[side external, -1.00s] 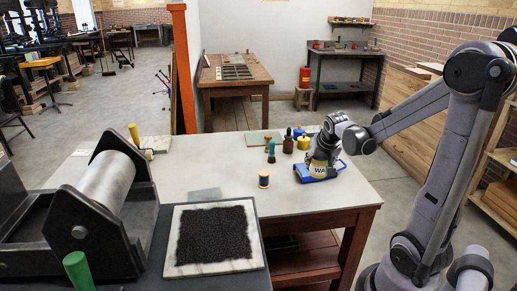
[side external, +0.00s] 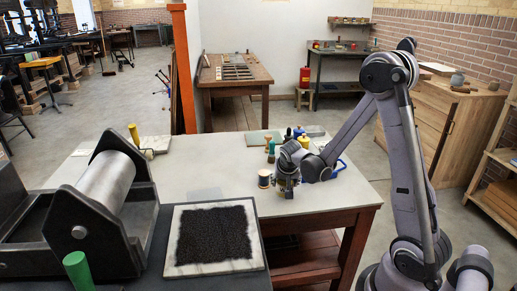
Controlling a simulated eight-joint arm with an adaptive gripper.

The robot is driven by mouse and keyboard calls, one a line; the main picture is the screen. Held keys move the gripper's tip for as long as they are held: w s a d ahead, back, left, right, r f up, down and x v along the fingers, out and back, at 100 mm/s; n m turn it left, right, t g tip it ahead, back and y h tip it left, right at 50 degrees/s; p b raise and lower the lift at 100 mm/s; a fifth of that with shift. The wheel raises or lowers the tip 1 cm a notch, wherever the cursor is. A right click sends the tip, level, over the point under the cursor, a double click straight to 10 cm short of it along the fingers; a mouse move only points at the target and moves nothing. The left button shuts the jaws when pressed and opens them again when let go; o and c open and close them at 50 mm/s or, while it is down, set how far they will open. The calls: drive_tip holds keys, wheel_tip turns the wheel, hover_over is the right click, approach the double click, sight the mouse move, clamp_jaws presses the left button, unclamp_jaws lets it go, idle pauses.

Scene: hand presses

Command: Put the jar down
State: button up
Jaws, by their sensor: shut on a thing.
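My gripper (side external: 287,184) is low over the right part of the pale table (side external: 222,172), pointing down. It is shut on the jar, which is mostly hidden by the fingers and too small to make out. Whether the jar's base touches the tabletop, I cannot tell. A small brown jar-like thing with a pale top (side external: 264,178) stands upright just left of my gripper.
Small bottles, one green and brown (side external: 271,152), and a yellow pot (side external: 303,141) stand behind my gripper. A blue object (side external: 341,168) shows behind my arm. An inked slab (side external: 215,235) and a roller press (side external: 105,185) are at left. The table's middle is clear.

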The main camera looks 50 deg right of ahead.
drive_tip(key=shift+f, duration=0.8)
drive_tip(key=shift+f, duration=0.15)
drive_tip(key=o, duration=1.4)
drive_tip(key=shift+c, duration=0.2)
drive_tip(key=v, duration=1.2)
drive_tip(key=s+a+r+n+t+y, duration=0.1)
drive_tip(key=s+a+r+n+y, duration=0.1)
drive_tip(key=a, duration=0.7)
drive_tip(key=s+a+r+n+t+y, duration=0.2)
drive_tip(key=s+a+n, duration=0.4)
drive_tip(key=a+n, duration=0.3)
drive_tip(key=shift+r+y, duration=0.7)
drive_tip(key=shift+r, duration=0.2)
drive_tip(key=shift+a, duration=0.15)
